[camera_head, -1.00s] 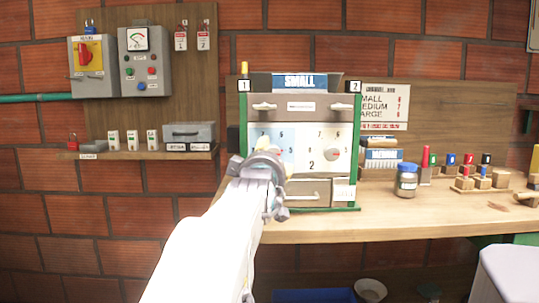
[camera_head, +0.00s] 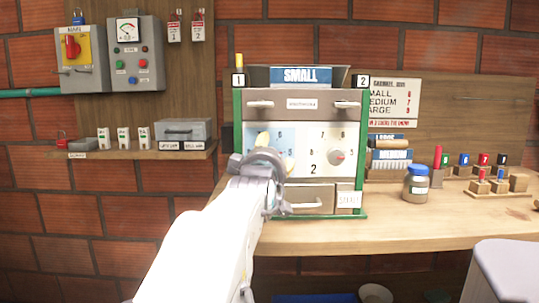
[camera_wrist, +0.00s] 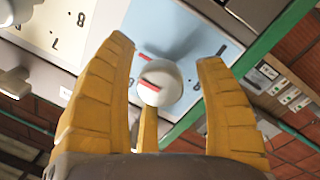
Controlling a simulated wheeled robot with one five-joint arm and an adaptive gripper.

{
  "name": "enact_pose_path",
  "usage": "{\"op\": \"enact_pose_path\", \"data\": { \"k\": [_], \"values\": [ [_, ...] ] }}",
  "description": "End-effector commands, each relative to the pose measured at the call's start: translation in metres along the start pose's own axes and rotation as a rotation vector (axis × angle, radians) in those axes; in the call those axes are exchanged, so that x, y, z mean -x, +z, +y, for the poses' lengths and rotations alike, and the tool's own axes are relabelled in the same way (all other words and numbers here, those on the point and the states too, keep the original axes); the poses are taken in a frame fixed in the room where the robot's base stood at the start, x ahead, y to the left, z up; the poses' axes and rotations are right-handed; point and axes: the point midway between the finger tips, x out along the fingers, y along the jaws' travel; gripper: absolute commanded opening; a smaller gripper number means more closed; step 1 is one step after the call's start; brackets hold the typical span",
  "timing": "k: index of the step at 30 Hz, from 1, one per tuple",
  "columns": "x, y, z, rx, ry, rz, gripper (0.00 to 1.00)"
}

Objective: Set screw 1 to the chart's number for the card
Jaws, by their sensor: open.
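The pulper (camera_head: 300,104) stands on the bench with the blue SMALL card (camera_head: 301,76) on top. The chart (camera_head: 393,102) on the back board lists SMALL, MEDIUM and LARGE with red numbers too small to read surely. Screw 1's knob (camera_wrist: 161,84), pale with a red mark, sits on the light-blue dial face (camera_wrist: 207,45) in the wrist view. Contact cannot be told.
The right dial's knob (camera_head: 337,157) has a red mark on a white face. A drawer (camera_head: 305,200) is below. A jar (camera_head: 416,184) and numbered pegs (camera_head: 484,172) stand on the right of the bench (camera_head: 430,222). A control box (camera_head: 135,55) is on the left.

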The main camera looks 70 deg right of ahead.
Motion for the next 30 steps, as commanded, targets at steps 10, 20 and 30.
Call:
{"op": "enact_pose_path", "data": {
  "k": [10, 20, 30],
  "values": [
    [0.0002, 0.0001, 0.0002, 0.0, 0.001, 0.0, 0.57],
    [0.0001, 0.0001, 0.0003, 0.0, 0.001, 0.0, 0.28],
    [-0.0001, 0.0001, 0.0005, 0.0, 0.002, 0.0, 0.06]
  ]
}}
